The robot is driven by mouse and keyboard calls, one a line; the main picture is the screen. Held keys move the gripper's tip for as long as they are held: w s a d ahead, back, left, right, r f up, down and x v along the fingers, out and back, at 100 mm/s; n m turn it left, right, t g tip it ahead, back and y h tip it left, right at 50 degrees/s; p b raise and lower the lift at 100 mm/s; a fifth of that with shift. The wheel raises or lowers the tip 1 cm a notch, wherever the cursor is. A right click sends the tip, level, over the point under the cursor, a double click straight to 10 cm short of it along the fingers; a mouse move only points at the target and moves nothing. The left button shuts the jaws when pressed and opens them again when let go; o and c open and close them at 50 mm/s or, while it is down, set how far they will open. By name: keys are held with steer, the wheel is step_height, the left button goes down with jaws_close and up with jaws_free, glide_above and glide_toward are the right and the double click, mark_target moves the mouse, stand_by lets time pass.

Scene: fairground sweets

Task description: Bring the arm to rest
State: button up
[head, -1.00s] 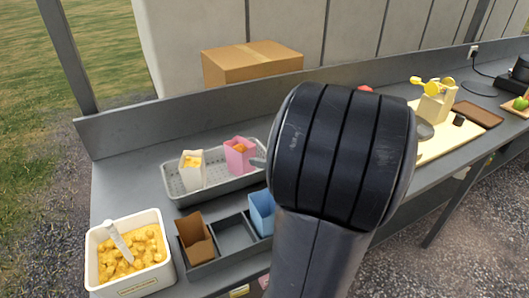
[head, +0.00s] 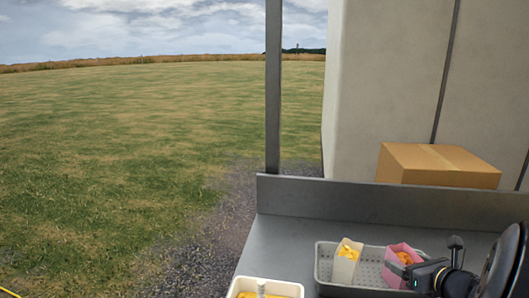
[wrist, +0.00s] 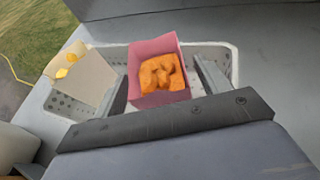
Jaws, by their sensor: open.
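My gripper (wrist: 160,66) is open in the wrist view, with one finger on each side of a pink box (wrist: 150,47) of orange pieces. Gaps show between the fingers and the box. The pink box also shows in the head view (head: 394,274), upright in the grey perforated tray (head: 322,262). In the head view my gripper (head: 412,272) is at the lower right, beside the pink box, its fingers partly hidden. My arm's dark rounded link shows at the right edge.
A cream box with yellow pieces (head: 345,265) stands in the tray to the left of the pink one. A white tub (head: 292,289) is at the bottom edge. A cardboard box (head: 438,165) stands behind the counter's raised back edge (head: 350,200). Grass lies open at left.

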steer(key=shift+x, duration=1)
steer(key=shift+s+r, duration=0.1)
steer(key=shift+r, duration=0.65)
steer(key=shift+f, duration=0.1)
